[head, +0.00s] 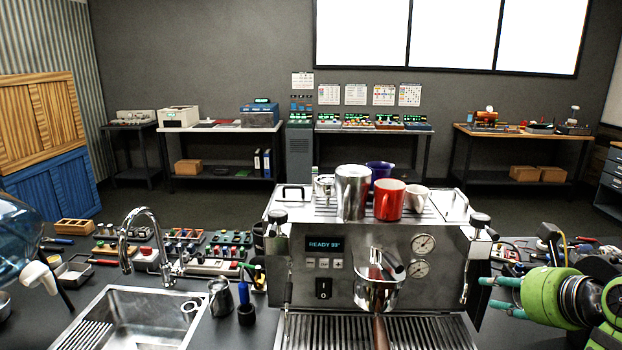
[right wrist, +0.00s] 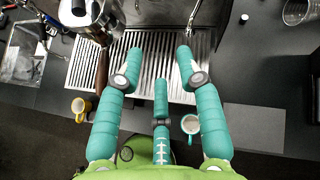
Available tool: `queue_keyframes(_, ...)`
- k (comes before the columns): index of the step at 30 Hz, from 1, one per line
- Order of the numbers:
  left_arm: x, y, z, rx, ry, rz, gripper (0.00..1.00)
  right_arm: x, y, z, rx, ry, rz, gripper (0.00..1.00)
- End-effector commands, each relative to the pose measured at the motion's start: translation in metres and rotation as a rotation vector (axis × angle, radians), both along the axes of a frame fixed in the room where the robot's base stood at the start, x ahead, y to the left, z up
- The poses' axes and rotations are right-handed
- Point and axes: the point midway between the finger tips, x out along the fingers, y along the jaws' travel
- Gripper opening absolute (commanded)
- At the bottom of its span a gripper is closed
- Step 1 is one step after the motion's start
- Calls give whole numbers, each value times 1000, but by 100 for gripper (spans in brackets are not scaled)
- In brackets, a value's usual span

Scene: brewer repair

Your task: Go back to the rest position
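My right gripper (head: 486,293) shows at the right edge in the head view, with a green body and teal fingers, beside the right side of the espresso machine (head: 437,240). In the right wrist view my right gripper (right wrist: 158,55) has its teal fingers spread apart with nothing between them. They appear above the slatted drip tray (right wrist: 147,68). A portafilter with a wooden handle (head: 380,332) sits at the front of the machine; the handle also shows in the right wrist view (right wrist: 102,72). My left gripper is in neither view.
Cups, including a red mug (head: 389,200), stand on the machine. A sink (head: 135,322) with a tap, a steel jug (head: 220,297) and a water bottle (head: 18,240) are at left. A yellow mug (right wrist: 80,108) and a pale mug (right wrist: 190,124) show low in the right wrist view.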

Motion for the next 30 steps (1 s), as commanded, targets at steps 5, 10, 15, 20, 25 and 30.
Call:
queue_keyframes(5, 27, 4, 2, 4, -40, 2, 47, -20, 16, -74, -393, 77, 226, 37)
queue_keyframes(10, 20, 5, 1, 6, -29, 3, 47, -60, 38, -153, -836, 147, 605, 37)
queue_keyframes(15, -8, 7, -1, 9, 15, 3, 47, -116, 66, -220, -1208, 169, 1075, 37)
queue_keyframes(20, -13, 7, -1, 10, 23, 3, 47, -172, 91, -264, -1451, 121, 1507, 37)
queue_keyframes(25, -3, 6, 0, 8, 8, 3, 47, -218, 111, -289, -1590, 31, 1846, 37)
queue_keyframes(30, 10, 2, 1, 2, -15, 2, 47, -258, 127, -303, -1674, -83, 2118, 37)
